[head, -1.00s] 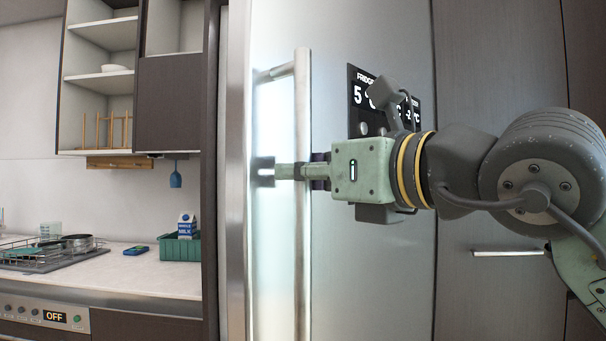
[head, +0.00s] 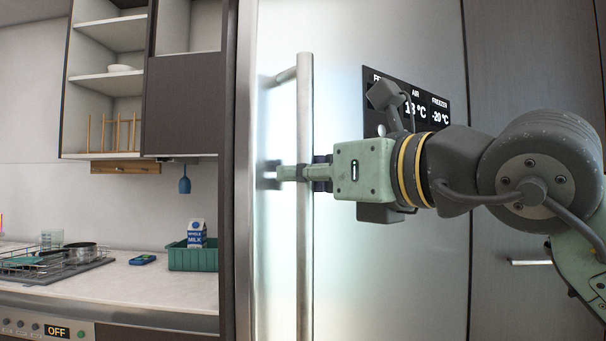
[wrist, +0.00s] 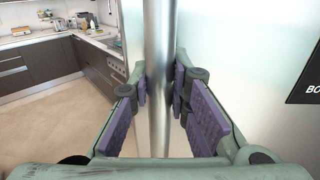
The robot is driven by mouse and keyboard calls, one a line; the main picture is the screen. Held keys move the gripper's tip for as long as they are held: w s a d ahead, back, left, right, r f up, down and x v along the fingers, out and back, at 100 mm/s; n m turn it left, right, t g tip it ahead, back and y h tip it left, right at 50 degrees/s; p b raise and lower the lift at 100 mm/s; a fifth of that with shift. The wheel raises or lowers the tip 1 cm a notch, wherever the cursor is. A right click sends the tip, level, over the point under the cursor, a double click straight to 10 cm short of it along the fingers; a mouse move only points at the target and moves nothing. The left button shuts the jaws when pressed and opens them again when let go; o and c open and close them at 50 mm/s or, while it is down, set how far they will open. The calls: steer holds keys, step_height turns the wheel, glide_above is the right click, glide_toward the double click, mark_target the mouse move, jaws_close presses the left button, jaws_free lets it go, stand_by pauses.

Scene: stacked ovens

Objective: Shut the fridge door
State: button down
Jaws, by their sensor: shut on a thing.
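The fridge door (head: 400,270) is a tall brushed-metal panel filling the middle of the head view; it also shows in the wrist view (wrist: 240,60). Its long vertical bar handle (head: 304,250) runs near the door's left edge. My gripper (head: 292,172) reaches in from the right and is shut around the handle at mid-height. In the wrist view the purple finger pads sit on both sides of the handle (wrist: 158,100). I cannot tell how wide the door stands; its inside is hidden. A black display (head: 432,112) on the door is partly behind my arm.
Left of the fridge, a counter (head: 110,275) holds a dish rack (head: 50,262), a green crate (head: 193,259) and a milk carton (head: 197,234). Dark cabinets (head: 530,80) stand to the right. The wrist view shows clear tiled floor (wrist: 60,120) at left.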

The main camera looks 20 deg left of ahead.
steer(key=shift+a, duration=0.1)
stand_by(0.3)
steer(key=c, duration=1.5)
jaws_free()
steer(key=v, duration=1.2)
